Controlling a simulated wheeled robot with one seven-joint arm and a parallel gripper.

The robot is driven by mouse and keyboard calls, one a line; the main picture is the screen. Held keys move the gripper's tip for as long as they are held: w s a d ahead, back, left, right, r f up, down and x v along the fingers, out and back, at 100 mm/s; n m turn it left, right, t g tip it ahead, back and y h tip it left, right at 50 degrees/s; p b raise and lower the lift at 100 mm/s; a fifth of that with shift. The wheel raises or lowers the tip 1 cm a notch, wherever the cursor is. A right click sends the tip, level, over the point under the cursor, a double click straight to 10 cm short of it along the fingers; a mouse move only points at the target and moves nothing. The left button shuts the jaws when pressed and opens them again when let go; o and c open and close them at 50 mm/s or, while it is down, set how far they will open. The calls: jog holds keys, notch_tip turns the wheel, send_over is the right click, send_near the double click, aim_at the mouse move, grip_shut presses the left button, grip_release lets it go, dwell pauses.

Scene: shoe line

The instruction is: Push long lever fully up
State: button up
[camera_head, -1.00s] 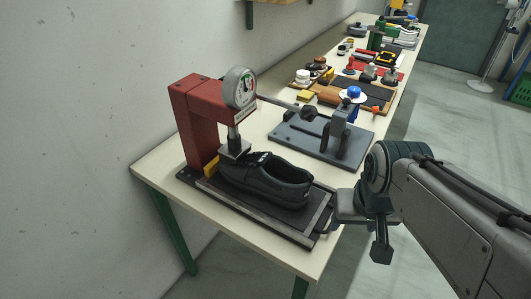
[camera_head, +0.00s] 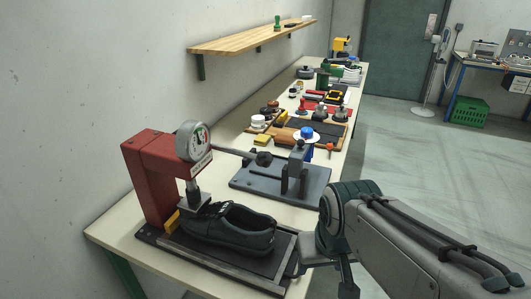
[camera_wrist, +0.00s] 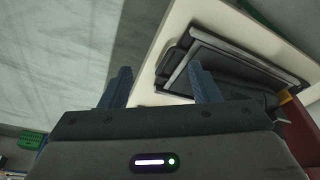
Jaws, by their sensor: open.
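A long thin rod (camera_head: 230,152), which looks like the lever, runs nearly level from behind the gauge of the red press (camera_head: 145,180) to a dark knob (camera_head: 264,159). It lies by the grey clamp fixture (camera_head: 297,170), and I cannot tell which device it belongs to. A black shoe (camera_head: 230,230) sits under the press foot. My gripper (camera_wrist: 162,88) is open and empty in the wrist view, apart from the lever. In the head view my arm stands right of the press, and its fingertips are not clear. The wrist view does not clearly show the lever.
The press base (camera_wrist: 235,55) and table edge lie at the upper right of the wrist view. Along the table (camera_head: 110,235) farther back are several tools and a blue-topped item (camera_head: 306,133). A wooden shelf (camera_head: 250,37) hangs on the wall. The floor at right is open.

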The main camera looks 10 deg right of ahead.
jog(key=shift+w+m, duration=0.1)
jog(key=shift+m, duration=0.3)
jog(key=c, duration=1)
jog(key=shift+w+a+r+m+y, duration=0.15)
jog(key=shift+w+m+y, duration=0.15)
jog(key=shift+m, duration=0.5)
grip_shut()
jog(key=w+d+r+m+t+y+b, duration=0.1)
jog(key=w+r+m+y, duration=0.3)
jog(key=w+m, duration=0.4)
jog(key=w+d+r+m+t+y+b, duration=0.1)
jog(key=w+r+m+y, duration=0.3)
jog(key=w+m, duration=0.5)
jog(key=m+y, duration=0.1)
jog(key=m, duration=0.4)
jog(key=shift+d+m+y, duration=0.25)
jog(key=shift+m+y, duration=0.05)
jog(key=shift+f, duration=0.1)
